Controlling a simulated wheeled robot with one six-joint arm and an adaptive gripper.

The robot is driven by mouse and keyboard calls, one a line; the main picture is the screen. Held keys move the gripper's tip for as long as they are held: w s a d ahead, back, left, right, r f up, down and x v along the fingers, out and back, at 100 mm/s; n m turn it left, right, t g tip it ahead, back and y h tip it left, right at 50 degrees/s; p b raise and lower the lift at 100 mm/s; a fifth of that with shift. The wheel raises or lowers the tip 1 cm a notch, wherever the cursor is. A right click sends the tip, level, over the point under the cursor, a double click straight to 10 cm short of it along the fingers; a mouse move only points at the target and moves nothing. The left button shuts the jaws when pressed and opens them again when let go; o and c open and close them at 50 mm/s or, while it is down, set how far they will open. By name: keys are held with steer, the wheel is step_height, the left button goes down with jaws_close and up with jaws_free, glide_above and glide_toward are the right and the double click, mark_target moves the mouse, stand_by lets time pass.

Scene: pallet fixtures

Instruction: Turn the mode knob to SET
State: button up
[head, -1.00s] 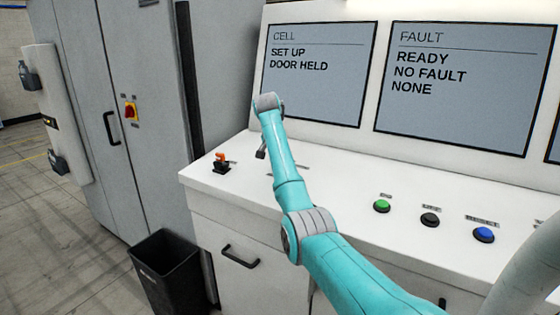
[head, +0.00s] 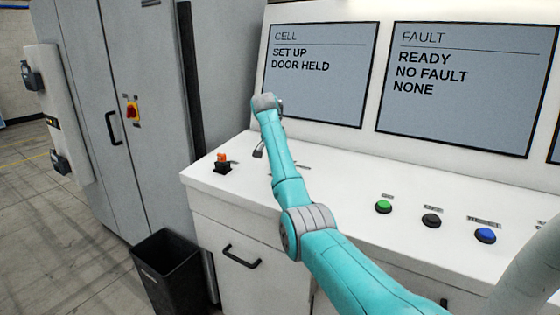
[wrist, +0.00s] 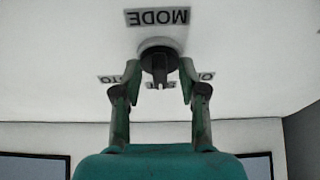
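The mode knob (wrist: 159,64) is a dark round knob with a raised grip bar, on the white panel below an upside-down MODE label (wrist: 157,17) in the wrist view. My gripper (wrist: 160,76) is open, one finger on each side of the grip bar, with a visible gap on both sides. Smaller labels sit left, below and right of the knob, partly covered by the fingers; the lower one (wrist: 160,86) is hard to read. In the head view my gripper (head: 259,151) is low over the console, and my arm hides the knob.
An orange-topped switch (head: 222,161) stands left of my gripper. Green (head: 383,207), black (head: 431,220) and blue (head: 485,236) buttons lie to the right on the console (head: 340,190). The left screen (head: 318,90) reads SET UP, DOOR HELD. A black bin (head: 168,272) stands on the floor.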

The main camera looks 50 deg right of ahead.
steer(key=v, duration=0.7)
steer(key=shift+r, duration=0.25)
steer(key=shift+a, duration=0.1)
stand_by(0.4)
